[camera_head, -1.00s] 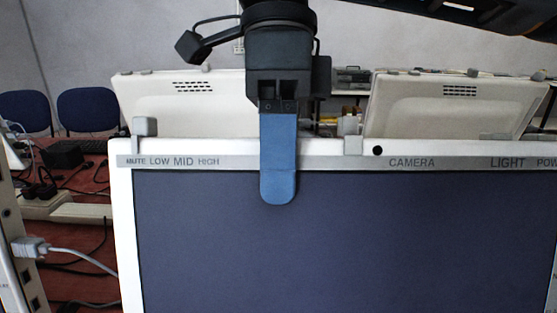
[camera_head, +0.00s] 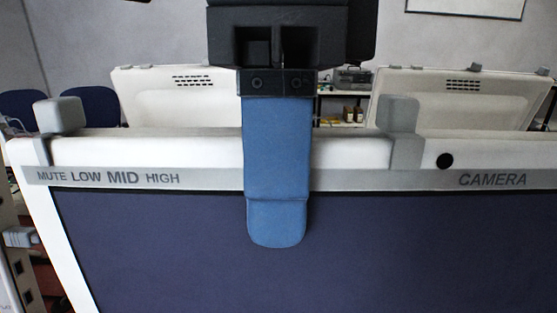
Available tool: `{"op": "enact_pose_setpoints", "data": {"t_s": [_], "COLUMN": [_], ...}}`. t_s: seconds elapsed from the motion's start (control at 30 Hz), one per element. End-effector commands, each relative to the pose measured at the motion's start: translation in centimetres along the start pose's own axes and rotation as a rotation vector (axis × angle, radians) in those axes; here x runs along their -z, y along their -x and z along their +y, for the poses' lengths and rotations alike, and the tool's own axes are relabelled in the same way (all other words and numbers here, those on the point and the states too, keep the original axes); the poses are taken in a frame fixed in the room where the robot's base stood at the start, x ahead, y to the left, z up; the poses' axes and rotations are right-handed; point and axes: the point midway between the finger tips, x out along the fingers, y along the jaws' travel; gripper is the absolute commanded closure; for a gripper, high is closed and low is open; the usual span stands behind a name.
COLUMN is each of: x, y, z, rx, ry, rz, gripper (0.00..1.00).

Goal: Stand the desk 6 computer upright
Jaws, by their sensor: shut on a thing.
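A white computer (camera_head: 215,150) with a dark blue screen (camera_head: 160,245) fills the lower part of the head view. Its top edge has a grey strip marked MUTE, LOW, MID, HIGH and CAMERA. My gripper (camera_head: 276,220) comes down from above and is shut on this top edge. One blue finger lies over the front of the strip and the upper screen. The other finger is hidden behind the computer. The computer's lower edge is out of view, and no desk number shows.
Two more white computers stand behind, one at left (camera_head: 180,98) and one at right (camera_head: 445,97). Blue chairs (camera_head: 95,103) are at the far left. A white plug (camera_head: 20,237) shows at the left edge.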

Motion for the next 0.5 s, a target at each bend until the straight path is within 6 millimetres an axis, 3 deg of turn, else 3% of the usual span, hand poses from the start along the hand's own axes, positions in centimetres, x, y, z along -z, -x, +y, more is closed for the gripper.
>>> {"op": "enact_pose_setpoints", "data": {"t_s": [0.1, 0.13, 0.3, 0.5], "x": [0.0, 0.0, 0.01, 0.01], "y": [-0.27, -0.28, -0.26, -0.19], "z": [0.5, 0.51, 0.41, 0.31], "rx": [-0.014, -0.015, -0.013, -0.01], "ry": [0.007, 0.007, 0.007, 0.005], "rz": [0.005, 0.005, 0.005, 0.004], "gripper": [1.0, 0.49, 0.33, 0.32]}}
